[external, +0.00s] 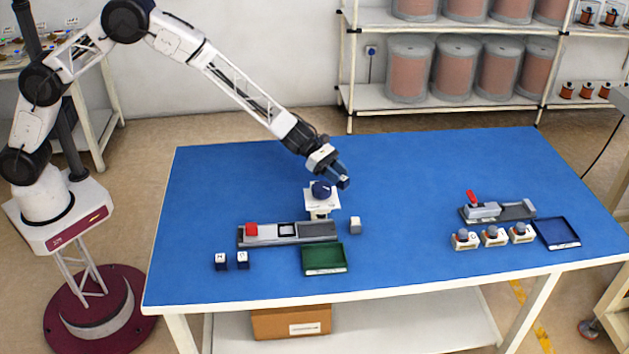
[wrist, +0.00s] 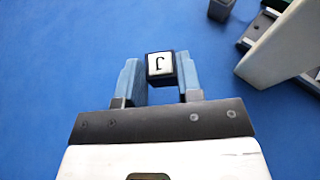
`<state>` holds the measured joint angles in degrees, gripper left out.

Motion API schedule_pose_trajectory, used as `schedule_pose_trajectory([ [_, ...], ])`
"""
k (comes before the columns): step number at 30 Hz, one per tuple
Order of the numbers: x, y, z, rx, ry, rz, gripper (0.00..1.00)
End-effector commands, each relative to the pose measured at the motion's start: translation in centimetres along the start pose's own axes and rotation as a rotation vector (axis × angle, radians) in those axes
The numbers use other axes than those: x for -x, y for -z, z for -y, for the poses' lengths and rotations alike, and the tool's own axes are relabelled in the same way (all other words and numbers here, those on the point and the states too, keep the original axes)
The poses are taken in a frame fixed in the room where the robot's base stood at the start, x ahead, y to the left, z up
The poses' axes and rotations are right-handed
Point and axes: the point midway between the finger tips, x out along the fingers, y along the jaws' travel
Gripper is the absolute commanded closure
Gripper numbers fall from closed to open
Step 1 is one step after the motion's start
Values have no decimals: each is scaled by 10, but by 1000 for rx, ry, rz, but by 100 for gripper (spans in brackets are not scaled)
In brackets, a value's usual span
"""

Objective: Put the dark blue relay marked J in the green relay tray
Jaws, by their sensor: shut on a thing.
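The dark blue relay marked J (wrist: 160,66) has a white top face with a black letter. In the wrist view it sits between the two blue fingertips of my gripper (wrist: 160,78), which is shut on it. In the external view my gripper (external: 343,178) is behind and right of the white stand with a dark blue knob; the relay there is small and mostly hidden by the fingers. The green relay tray (external: 324,272) lies near the table's front edge, below and left of my gripper in the picture. It looks empty.
A white stand with a dark blue knob (external: 321,190) stands between my gripper and the tray. Two lettered dark blue relays (external: 232,260) are left; a grey block (external: 355,225) and an empty blue tray (external: 558,233) are right.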

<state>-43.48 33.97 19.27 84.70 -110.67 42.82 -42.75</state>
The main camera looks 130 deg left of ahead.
Motion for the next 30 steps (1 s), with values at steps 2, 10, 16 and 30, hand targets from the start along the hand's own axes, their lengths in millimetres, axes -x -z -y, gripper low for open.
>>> schedule_pose_trajectory([
  [2, -8, -2, -6, 0, 0, 1, 94],
  [10, -29, -8, -22, 0, 1, 1, 94],
  [16, -34, -10, -26, 0, 0, 1, 94],
  [30, -38, 0, -26, 2, 1, 0, 94],
])
